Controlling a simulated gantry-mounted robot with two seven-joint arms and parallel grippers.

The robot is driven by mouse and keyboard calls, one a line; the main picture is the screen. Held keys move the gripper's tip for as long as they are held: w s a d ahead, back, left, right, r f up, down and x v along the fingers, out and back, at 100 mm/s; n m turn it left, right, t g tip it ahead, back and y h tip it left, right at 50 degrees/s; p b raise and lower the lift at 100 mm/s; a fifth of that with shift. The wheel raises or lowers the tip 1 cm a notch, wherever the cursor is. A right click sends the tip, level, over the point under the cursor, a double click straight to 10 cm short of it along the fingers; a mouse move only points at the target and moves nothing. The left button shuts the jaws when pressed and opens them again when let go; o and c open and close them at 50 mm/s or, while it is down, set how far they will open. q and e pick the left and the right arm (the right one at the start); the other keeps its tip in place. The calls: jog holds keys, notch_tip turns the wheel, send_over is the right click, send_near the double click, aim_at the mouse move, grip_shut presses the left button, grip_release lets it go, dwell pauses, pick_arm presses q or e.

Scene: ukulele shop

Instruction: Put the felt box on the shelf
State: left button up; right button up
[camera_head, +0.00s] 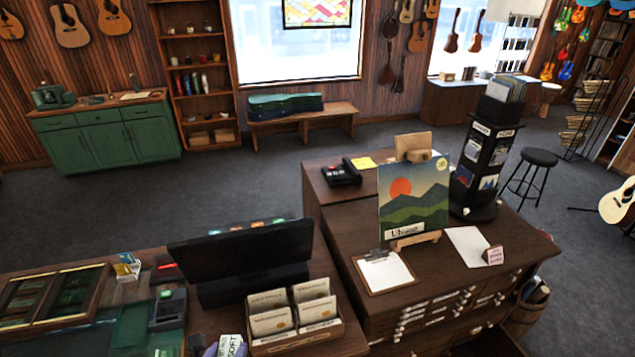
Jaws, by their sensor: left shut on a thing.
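A small white box with dark lettering (231,347), which looks like the felt box, shows at the bottom edge, partly cut off by the frame. My left gripper (211,350) shows only as a small purplish part at the box's left side, and it is shut on the box. Whether the box touches the counter cannot be told. A tall brown wooden shelf (177,73) stands against the back wall, left of the window, with small items, books and boxes on its boards. My right gripper is not in view.
The counter (330,340) holds a dark monitor (240,262), an envelope box (295,318) right of the felt box, and a card terminal (169,308). A drawer cabinet (450,265) with a picture and a rack stands to the right. Open carpet lies beyond the counter.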

pick_arm(q)
jog(key=shift+s+a+r, duration=0.1)
jog(key=shift+a+r, duration=0.3)
jog(key=shift+r, duration=0.2)
jog(key=shift+s+a+r, duration=0.1)
jog(key=shift+a+r, duration=0.25)
jog(key=shift+r, duration=0.25)
jog(key=shift+a+r, duration=0.3)
jog(key=shift+a, duration=0.15)
